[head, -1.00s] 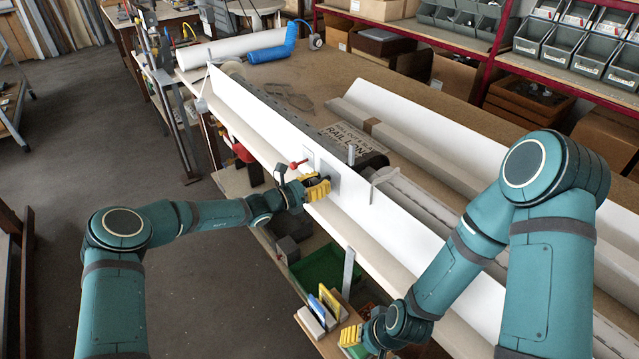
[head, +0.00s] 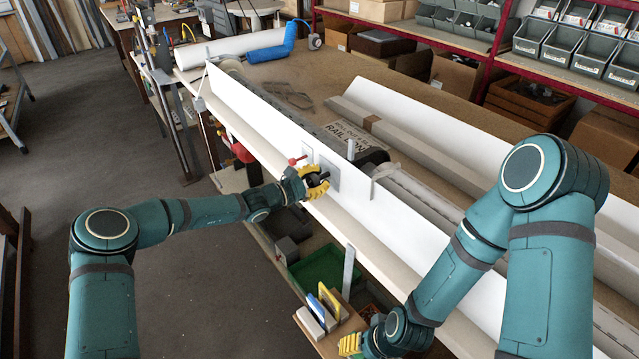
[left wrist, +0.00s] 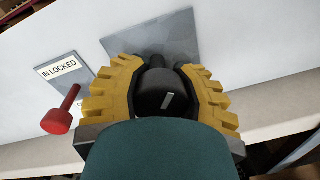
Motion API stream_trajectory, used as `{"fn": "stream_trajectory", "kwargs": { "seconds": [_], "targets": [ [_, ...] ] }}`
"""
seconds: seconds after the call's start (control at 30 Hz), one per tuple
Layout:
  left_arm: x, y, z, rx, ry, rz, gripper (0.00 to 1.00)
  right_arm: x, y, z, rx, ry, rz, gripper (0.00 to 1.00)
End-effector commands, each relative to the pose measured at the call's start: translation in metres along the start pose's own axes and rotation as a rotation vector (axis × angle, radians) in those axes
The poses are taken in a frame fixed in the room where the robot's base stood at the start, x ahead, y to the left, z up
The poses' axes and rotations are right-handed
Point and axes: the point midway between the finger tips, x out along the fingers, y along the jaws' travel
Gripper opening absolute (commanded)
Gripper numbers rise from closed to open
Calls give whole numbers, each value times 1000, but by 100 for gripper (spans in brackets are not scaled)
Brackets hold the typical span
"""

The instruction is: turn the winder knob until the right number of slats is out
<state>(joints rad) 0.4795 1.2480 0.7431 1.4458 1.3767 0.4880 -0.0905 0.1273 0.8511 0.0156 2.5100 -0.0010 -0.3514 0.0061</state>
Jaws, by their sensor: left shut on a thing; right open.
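The winder knob (left wrist: 165,92) is black with a short pale mark on its face. It stands out from a grey plate (head: 327,172) on the white board. My left gripper (head: 316,181) is shut on the knob; in the left wrist view its yellow fingers (left wrist: 160,90) lie on both sides of it. A red-tipped lever (head: 297,160) is just left of the knob, beside a small plate reading "IN LOCKED" (left wrist: 61,71). The grey slatted curtain (head: 335,137) lies behind the board, its slats too small to tell apart. My right gripper (head: 350,343) is open and empty at the lower front.
The long white board (head: 270,115) runs along the bench's front edge. A wooden block with coloured cards (head: 328,303) and a green bin (head: 322,268) are below. A sign reading "RAIL" (head: 350,137) lies behind the board. Open floor is at left.

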Motion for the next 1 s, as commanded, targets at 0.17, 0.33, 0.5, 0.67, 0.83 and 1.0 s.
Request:
{"fn": "stream_trajectory", "kwargs": {
  "seconds": [0.17, 0.33, 0.5, 0.67, 0.83, 1.0],
  "targets": [
    [-3, -2, -8, 161, 17, 0, 0, 18, 6, 3, -2, -5, -1, 56],
    [-3, -2, -9, 302, 26, 1, 0, 34, 13, 1, -4, 4, 0, 56],
    [-3, -2, -9, 412, 33, 1, 0, 48, 18, -1, -5, 12, 0, 56],
    [-3, -2, -9, 483, 38, 1, 0, 58, 22, -2, -6, 17, 1, 56],
    [-3, -1, -8, 526, 42, 1, 0, 64, 24, -4, -6, 21, 1, 56],
    [-3, -1, -8, 542, 44, 1, 0, 65, 24, -4, -6, 23, 1, 56]
  ]
}}
